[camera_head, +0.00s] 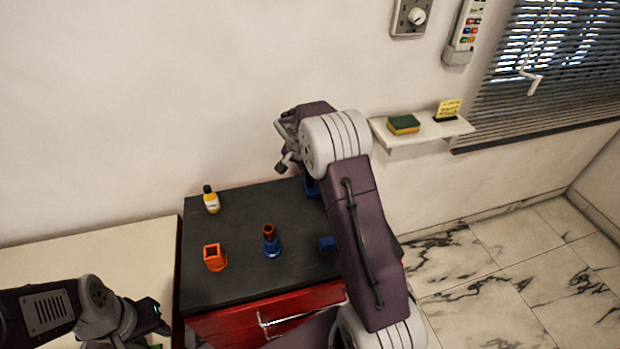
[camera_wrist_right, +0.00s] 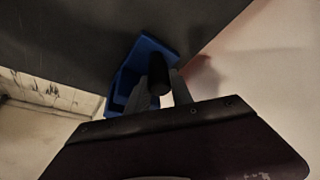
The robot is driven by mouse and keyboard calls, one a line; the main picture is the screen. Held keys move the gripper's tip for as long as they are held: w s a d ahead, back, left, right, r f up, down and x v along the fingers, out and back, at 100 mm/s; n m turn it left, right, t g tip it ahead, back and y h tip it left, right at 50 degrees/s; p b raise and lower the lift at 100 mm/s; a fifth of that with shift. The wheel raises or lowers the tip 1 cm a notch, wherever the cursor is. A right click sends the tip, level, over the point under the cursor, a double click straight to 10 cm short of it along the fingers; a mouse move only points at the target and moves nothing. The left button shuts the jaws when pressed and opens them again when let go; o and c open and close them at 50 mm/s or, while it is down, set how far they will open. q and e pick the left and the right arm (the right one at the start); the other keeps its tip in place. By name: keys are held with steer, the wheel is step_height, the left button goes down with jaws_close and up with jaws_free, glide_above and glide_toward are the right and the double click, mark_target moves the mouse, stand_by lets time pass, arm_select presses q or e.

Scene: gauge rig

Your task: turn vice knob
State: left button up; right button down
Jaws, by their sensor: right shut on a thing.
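The blue vice (camera_wrist_right: 152,47) stands on the dark bench top in the right wrist view. My right gripper (camera_wrist_right: 160,88) is at it, its two grey fingers on either side of a black knob (camera_wrist_right: 158,72), shut on it. In the head view my right arm covers most of this spot. A bit of blue (camera_head: 312,187) shows beside the arm, and the right fingertips are hidden. My left gripper (camera_head: 145,322) is low at the left, away from the vice, over the pale table's front part. Its fingers are dark and bunched, so their opening is unclear.
On the dark top of the red cabinet (camera_head: 215,290) stand a yellow bottle (camera_head: 211,201), an orange square holder (camera_head: 214,257) and a blue stand with a brown piece (camera_head: 271,243). Another blue block (camera_head: 327,244) is near my right arm. A wall shelf (camera_head: 425,130) holds a sponge (camera_head: 403,125).

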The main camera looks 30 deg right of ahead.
steer(key=m+g, duration=0.1)
steer(key=m, duration=0.1)
steer(key=shift+m, duration=0.4)
steer(key=shift+m+g+h, duration=0.4)
steer(key=shift+m+g, duration=0.2)
steer(key=shift+m, duration=0.9)
steer(key=c, duration=1.4)
jaws_free()
steer(key=v, duration=0.9)
steer(key=shift+p, duration=0.35)
